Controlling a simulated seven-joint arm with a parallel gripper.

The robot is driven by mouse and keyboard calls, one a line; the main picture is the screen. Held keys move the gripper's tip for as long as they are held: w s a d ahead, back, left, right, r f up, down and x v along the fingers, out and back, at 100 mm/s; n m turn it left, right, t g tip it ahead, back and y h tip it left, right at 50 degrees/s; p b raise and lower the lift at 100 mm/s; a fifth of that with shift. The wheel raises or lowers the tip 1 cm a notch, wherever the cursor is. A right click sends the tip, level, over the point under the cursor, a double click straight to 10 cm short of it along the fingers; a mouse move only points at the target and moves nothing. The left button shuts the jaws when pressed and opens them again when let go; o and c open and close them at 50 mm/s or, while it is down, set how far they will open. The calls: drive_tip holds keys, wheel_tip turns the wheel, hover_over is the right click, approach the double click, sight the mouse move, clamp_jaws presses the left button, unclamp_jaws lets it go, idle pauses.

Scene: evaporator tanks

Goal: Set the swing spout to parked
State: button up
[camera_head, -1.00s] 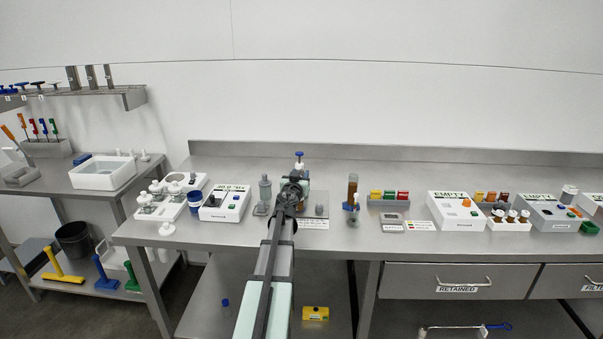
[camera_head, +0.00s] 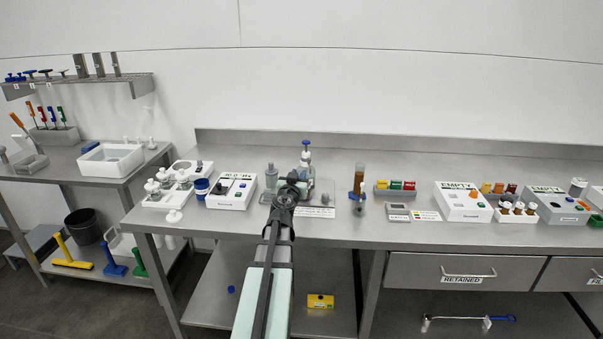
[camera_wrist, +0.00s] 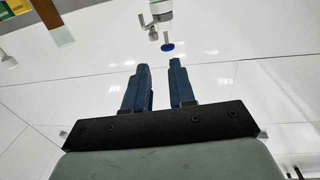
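A small apparatus (camera_head: 306,158) with a blue knob on top and a pale green-grey body stands on a grey plate in the middle of the bench. In the wrist view, a pale cylinder with a small metal fitting (camera_wrist: 153,34) and the blue knob (camera_wrist: 167,47) appear upside down beyond my fingers. I cannot tell which part is the swing spout; the arm hides part of the apparatus in the head view. My gripper (camera_wrist: 160,68) has its two blue fingers apart with nothing between them. In the head view, my arm's end is in front of the apparatus, to its left.
A grey-green bottle (camera_head: 271,176) stands just left of the apparatus and a brown tube on a blue stand (camera_head: 359,182) to its right. A white control box (camera_head: 231,192) is farther left. A wall rises behind.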

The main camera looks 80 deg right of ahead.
drive_tip(key=w+t, duration=0.1)
drive_tip(key=w, duration=0.3)
drive_tip(key=w+n, duration=0.1)
drive_tip(key=w, duration=0.4)
drive_tip(key=w+r+t, duration=0.1)
drive_tip(key=w, duration=0.4)
drive_tip(key=shift+w+a+n+t, duration=0.2)
drive_tip(key=shift+w+n+t, duration=0.1)
drive_tip(key=shift+n, duration=0.1)
clamp_jaws()
drive_tip(key=m+g+y, duration=0.3)
drive_tip(key=m+g, duration=0.3)
drive_tip(key=g, duration=0.3)
approach(308, 161)
drive_tip(key=x, duration=0.6)
drive_tip(key=shift+s+d, duration=0.15)
drive_tip(key=shift+d, duration=0.2)
